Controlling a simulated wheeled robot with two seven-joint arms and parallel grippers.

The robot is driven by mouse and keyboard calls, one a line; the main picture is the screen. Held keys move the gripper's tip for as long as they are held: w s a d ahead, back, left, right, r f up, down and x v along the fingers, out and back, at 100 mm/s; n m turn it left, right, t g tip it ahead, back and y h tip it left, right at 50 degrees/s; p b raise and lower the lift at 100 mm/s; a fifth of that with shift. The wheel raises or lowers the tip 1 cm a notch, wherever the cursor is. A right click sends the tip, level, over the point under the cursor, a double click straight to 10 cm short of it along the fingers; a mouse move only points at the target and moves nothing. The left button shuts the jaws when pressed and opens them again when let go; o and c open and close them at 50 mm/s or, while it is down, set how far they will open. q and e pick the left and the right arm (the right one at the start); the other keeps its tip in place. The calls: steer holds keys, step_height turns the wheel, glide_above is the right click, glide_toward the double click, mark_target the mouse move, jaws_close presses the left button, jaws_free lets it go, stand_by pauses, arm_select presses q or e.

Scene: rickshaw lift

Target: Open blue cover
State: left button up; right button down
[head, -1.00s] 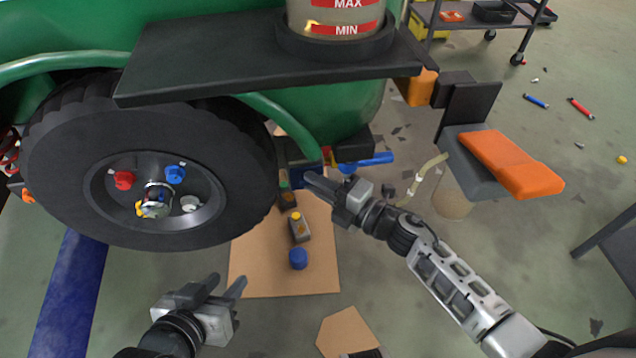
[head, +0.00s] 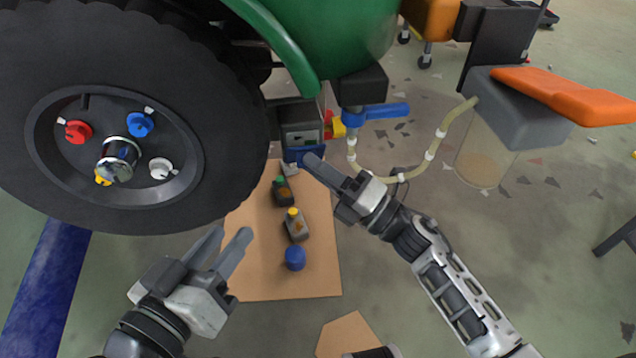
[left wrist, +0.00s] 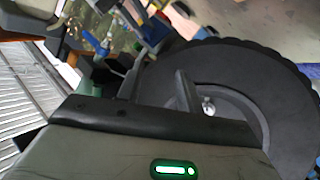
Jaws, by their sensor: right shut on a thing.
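The blue cover (head: 306,155) is a dark blue panel at the lower edge of a grey box (head: 301,126) under the green vehicle. The box's grey front and some inner detail show above the cover. My right gripper (head: 316,166) reaches in from the right with its fingertips at the cover and is shut on it; the fingers hide part of its edge. My left gripper (head: 222,252) is open and empty, below the wheel, well apart from the cover. One left finger also shows in the left wrist view (left wrist: 185,92).
The large black wheel (head: 228,150) stands left of the box. A blue-handled valve (head: 375,114) with a yellowish hose (head: 443,130) is to the right. Cardboard (head: 265,275) on the floor holds small bottles and a blue cap (head: 295,258). An orange-topped container (head: 560,95) is at right.

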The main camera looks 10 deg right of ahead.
arm_select(q)
steer(key=shift+w+a+r+m+t+h+b, duration=0.1)
steer(key=shift+w+r+m+t+h+b, duration=0.25)
steer(key=shift+r+t+b, duration=0.4)
steer(key=shift+w+r+m+t+h+b, duration=0.25)
steer(key=shift+w+r+t+b, duration=0.2)
steer(key=shift+r, duration=0.5)
steer(key=shift+w+a+r+m+t+h+b, duration=0.1)
steer(key=shift+w+r+m+t+h+b, duration=0.2)
steer(key=shift+r+t+b, duration=0.45)
arm_select(e)
steer(key=shift+s+f+n+y, duration=0.2)
steer(key=shift+f+n+y, duration=0.3)
steer(key=shift+n+y, duration=0.5)
